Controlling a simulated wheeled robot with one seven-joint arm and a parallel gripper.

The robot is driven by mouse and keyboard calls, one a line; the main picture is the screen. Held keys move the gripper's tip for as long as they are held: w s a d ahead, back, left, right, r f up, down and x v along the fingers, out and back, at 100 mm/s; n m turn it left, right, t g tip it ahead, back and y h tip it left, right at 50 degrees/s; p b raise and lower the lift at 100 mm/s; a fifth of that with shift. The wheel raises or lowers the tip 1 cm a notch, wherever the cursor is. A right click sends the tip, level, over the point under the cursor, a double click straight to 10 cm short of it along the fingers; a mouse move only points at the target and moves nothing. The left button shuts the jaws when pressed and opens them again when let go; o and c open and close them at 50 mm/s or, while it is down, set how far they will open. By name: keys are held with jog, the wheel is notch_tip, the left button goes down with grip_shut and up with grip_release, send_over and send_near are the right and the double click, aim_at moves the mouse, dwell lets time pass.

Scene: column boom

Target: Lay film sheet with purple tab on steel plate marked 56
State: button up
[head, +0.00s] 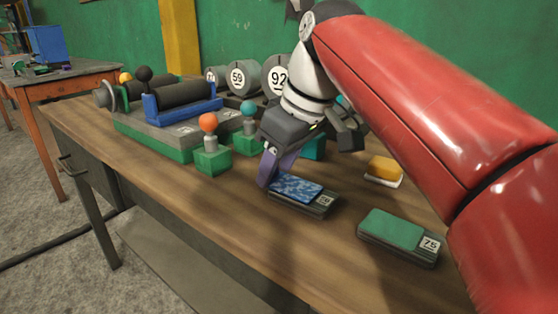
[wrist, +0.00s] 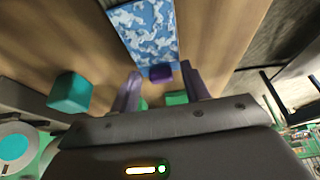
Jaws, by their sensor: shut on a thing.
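The film sheet (head: 297,188) is blue and white mottled. Its purple tab (wrist: 160,72) shows between my fingertips in the wrist view, where the sheet (wrist: 147,32) stretches away from me. My gripper (head: 267,182) is shut on the sheet at its tab end; in the head view the finger hides the tab. The sheet is over a dark steel plate (head: 312,208) whose label seems to read 56, though it is small. It looks flat and nearly level with the plate top. I cannot tell whether it touches everywhere.
A plate marked 75 (head: 428,247) with a green top lies to the right. Green blocks with an orange knob (head: 208,121) and a teal knob (head: 249,107) are to the left. The front edge of the bench is clear.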

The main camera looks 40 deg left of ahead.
jog(key=o, duration=1.5)
notch_tip(320, 180, up, 3)
jog(key=p, duration=0.3)
jog(key=shift+f, duration=0.2)
jog(key=shift+r, duration=2.15)
